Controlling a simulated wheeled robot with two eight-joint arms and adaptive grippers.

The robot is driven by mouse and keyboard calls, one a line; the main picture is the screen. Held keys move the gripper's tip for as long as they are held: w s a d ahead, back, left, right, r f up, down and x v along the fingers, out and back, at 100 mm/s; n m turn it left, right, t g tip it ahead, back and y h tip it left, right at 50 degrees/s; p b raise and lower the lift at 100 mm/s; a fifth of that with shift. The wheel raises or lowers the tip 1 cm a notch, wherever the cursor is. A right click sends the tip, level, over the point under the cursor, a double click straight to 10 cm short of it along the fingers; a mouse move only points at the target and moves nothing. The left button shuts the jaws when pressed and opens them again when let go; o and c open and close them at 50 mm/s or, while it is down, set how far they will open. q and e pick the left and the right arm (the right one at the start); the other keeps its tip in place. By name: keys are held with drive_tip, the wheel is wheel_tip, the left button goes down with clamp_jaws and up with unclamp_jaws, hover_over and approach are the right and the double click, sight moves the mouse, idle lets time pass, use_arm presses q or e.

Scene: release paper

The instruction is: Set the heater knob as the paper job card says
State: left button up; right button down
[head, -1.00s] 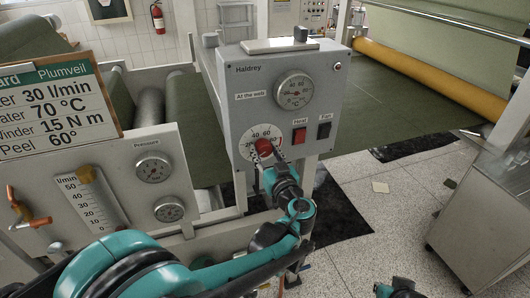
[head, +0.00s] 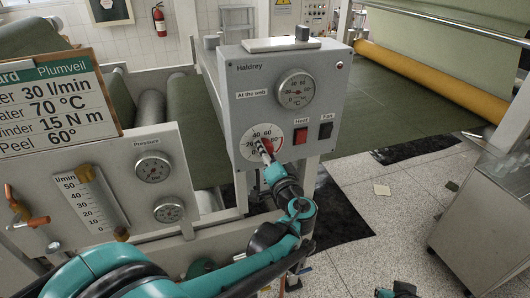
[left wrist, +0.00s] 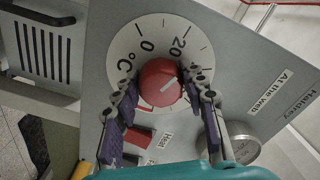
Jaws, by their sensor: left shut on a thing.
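The paper job card (head: 50,108), cut off at the left of the head view, reads "Plumveil", 30 l/min, "…ater" 70 °C, "…inder" 15 N m and Peel 60°. The red heater knob (left wrist: 158,84) sits in a white dial (left wrist: 121,45) marked °C, with 0 and 20 legible in the left wrist view. It is on the grey Haldrey box (head: 237,93). My left gripper (left wrist: 160,83) is shut on the knob, one finger each side. In the head view the gripper hides much of the knob. A pale line shows on the knob; which end points is unclear.
A round "At the web" gauge (head: 295,90) is above the dial. A red Heat switch (head: 300,136) and a black Fan switch (head: 325,130) sit right of it. A flow gauge (head: 92,200) and pressure gauge (head: 153,168) are at left. Part of my right arm (head: 398,290) shows below.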

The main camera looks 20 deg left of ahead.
use_arm(q)
drive_tip(key=m, duration=1.2)
drive_tip(key=shift+r+m+b, duration=0.15)
drive_tip(key=shift+m+b, duration=0.15)
drive_tip(key=shift+m, duration=0.1)
drive_tip(key=m, duration=0.5)
drive_tip(key=shift+d, duration=0.1)
drive_tip(key=m, duration=0.6)
drive_tip(key=shift+m, duration=0.4)
drive_tip(key=o, duration=1.2)
drive_tip(key=shift+d+r, duration=0.1)
drive_tip(key=shift+c, duration=0.2)
